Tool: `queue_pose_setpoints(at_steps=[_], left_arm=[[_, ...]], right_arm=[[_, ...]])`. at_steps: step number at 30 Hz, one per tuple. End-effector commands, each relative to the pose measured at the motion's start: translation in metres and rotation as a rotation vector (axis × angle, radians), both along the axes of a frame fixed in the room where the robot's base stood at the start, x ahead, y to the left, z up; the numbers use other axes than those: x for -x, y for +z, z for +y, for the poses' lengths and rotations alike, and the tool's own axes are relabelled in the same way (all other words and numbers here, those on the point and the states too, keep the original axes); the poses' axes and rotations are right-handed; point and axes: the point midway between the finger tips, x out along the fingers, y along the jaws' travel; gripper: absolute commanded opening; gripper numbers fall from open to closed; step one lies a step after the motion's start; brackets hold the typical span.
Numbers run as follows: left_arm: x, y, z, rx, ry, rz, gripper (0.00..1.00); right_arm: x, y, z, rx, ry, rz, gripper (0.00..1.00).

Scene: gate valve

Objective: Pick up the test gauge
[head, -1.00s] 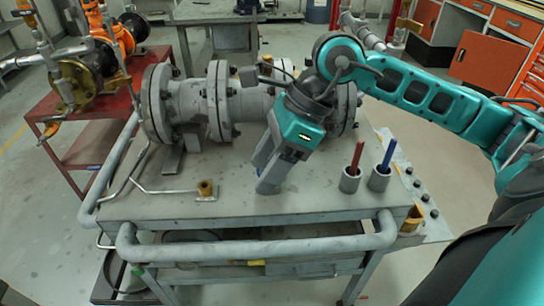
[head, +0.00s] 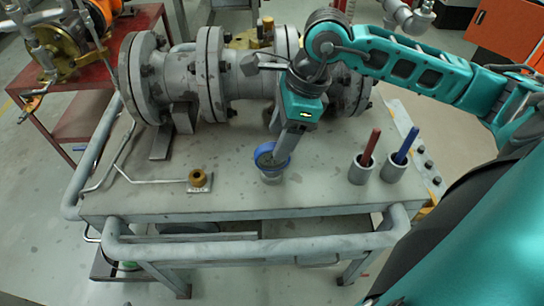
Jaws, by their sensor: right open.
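The test gauge appears to be the round blue-rimmed item (head: 264,154) standing at a grey holder near the middle of the bench top. My right gripper (head: 283,150) points down at it from behind and to the right. Its jaws are open, with the fingers overlapping the rim in the head view. I cannot tell whether they touch it or are around it. The gauge's dial and lower part are partly hidden by the fingers. My left gripper is not in view.
Two grey cups with a red-handled tool (head: 371,147) and a blue-handled tool (head: 406,146) stand to the right. A brass fitting (head: 198,178) with thin tubing is at the left. The flanged valve (head: 213,75) fills the back. The bench's front strip is clear.

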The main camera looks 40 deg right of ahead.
Motion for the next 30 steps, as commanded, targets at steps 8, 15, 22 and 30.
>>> queue_pose_setpoints(at_steps=[8,15,22,30], left_arm=[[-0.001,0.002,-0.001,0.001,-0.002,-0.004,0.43],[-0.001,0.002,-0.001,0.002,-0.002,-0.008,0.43],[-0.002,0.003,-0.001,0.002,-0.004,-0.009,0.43],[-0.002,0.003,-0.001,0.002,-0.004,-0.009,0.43]], right_arm=[[-0.004,-0.024,0.011,-0.003,0.001,0.003,0.60],[-0.009,-0.053,0.021,-0.001,0.001,0.002,0.60],[-0.010,-0.056,0.021,0.001,0.001,-0.001,0.60],[-0.010,-0.055,0.021,0.001,0.001,-0.001,0.39]])
